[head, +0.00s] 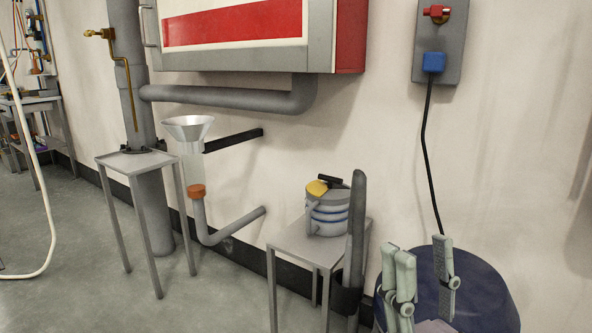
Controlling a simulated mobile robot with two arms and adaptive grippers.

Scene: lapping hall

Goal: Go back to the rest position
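My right gripper (422,270) is at the lower right of the head view. Its pale grey-green fingers stand apart with a clear gap and nothing between them. It is in front of a dark blue round drum (487,290) and covers part of it. My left gripper is not in view.
A taller stand (133,160), a funnel (188,128) and pipes are left. Grey floor (85,285) is open at lower left.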

